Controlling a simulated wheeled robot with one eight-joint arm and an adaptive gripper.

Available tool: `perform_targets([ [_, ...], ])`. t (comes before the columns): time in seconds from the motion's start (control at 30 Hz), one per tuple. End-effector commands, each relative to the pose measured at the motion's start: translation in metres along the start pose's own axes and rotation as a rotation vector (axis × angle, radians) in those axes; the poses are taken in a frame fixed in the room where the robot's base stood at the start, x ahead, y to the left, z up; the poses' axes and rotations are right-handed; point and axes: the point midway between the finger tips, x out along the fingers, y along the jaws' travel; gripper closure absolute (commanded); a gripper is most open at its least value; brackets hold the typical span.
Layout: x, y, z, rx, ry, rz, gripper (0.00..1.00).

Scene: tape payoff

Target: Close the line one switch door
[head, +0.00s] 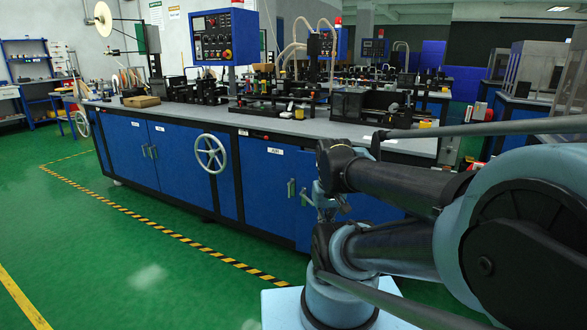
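A long bench (230,117) with a grey top has several blue cabinet doors along its front. Two doors at the left, a left one (118,140) and a right one (175,165), have small white labels and handles near their shared edge. Another labelled blue door (266,195) is right of the handwheel, with a handle at its right edge. I cannot read the labels or tell which door is the line one switch door. My arm fills the lower right and hides the bench's right end.
A white handwheel (210,153) sticks out from the bench front. A blue control box (225,37) stands above the bench top, among machine parts. The green floor (110,245) in front is clear, with a yellow-black tape line (150,222) along the bench.

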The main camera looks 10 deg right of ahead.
Motion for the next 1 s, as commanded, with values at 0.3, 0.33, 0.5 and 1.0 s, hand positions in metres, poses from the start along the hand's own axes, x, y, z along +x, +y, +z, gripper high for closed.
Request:
perform_targets([
  [0.3, -0.007, 0.0, 0.005, 0.012, 0.014, 0.003, 1.0],
  [0.33, -0.008, 0.001, 0.004, 0.022, 0.016, 0.006, 1.0],
  [0.5, -0.015, 0.008, -0.025, 0.151, 0.041, 0.037, 1.0],
  [1.0, -0.032, 0.027, -0.164, 0.78, 0.24, 0.114, 1.0],
])
